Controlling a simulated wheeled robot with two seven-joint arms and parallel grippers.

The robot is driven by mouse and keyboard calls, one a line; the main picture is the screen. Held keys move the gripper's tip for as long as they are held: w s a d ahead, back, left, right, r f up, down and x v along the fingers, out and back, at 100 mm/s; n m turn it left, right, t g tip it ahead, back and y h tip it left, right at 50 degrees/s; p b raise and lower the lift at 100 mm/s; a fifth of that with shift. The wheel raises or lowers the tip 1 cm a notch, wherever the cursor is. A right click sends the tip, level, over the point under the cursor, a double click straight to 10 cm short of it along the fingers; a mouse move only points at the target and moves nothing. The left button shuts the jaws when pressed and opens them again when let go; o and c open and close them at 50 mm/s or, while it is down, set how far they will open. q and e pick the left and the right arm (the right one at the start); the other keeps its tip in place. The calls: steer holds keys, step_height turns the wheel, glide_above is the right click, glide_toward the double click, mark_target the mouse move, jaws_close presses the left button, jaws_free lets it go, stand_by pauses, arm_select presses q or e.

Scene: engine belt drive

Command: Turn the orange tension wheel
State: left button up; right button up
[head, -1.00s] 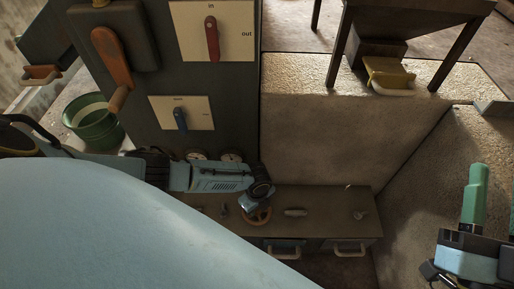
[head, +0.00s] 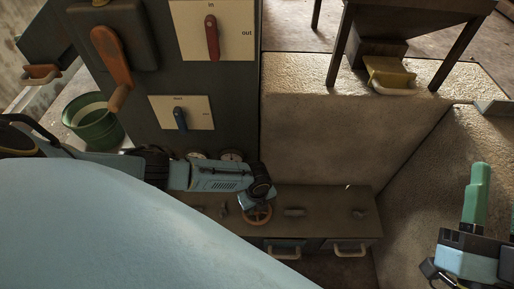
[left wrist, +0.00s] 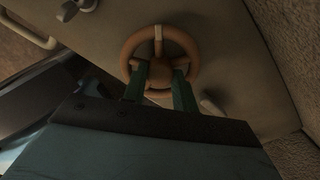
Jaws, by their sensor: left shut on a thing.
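The orange tension wheel (head: 258,222) stands on the brown bench top, low in the middle of the head view. In the left wrist view the wheel (left wrist: 188,40) shows as a ring with a hub and a pale mark on its upper rim. My left gripper (left wrist: 160,75) has its two green fingers inside the ring, on either side of the hub part, and is shut on the wheel. In the head view its fingertips are hidden behind the wrist. My right gripper (head: 475,190) is far right, away from the wheel; its finger gap cannot be made out.
The bench (head: 335,220) carries small handles and knobs right and left of the wheel. Its drawers have pale handles (head: 350,250). A dark cabinet with a red lever (head: 212,38) and a blue lever (head: 180,118) rises behind. A green bucket (head: 92,122) stands left.

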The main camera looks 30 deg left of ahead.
arm_select(q)
steer(key=o, duration=0.7)
steer(key=shift+r, duration=0.25)
step_height(320, 180, up, 3)
steer(key=shift+f+p, duration=0.1)
steer(key=shift+p, duration=1)
step_height(320, 180, up, 3)
steer(key=shift+f+p, duration=0.15)
steer(key=shift+p, duration=0.6)
arm_select(e)
step_height(320, 180, down, 13)
steer(key=d+g+h, duration=0.2)
steer(key=g+h, duration=0.2)
steer(key=g, duration=0.5)
arm_select(q)
step_height(320, 180, up, 2)
steer(key=shift+r+p, duration=0.25)
steer(key=shift+p, duration=0.5)
steer(key=shift+r+p, duration=1.3)
steer(key=shift+r, duration=1.2)
arm_select(e)
steer(key=s+d+f+g+h, duration=0.1)
steer(key=s+d+f+g, duration=0.2)
steer(key=s+f+g, duration=0.2)
steer(key=s+d+f+m+g+h, duration=0.1)
steer(key=s+d+f+g, duration=0.2)
steer(key=s+f+g, duration=0.2)
steer(key=shift+s+d+f+h, duration=0.15)
steer(key=shift+s+h, duration=0.15)
steer(key=shift+s, duration=0.5)
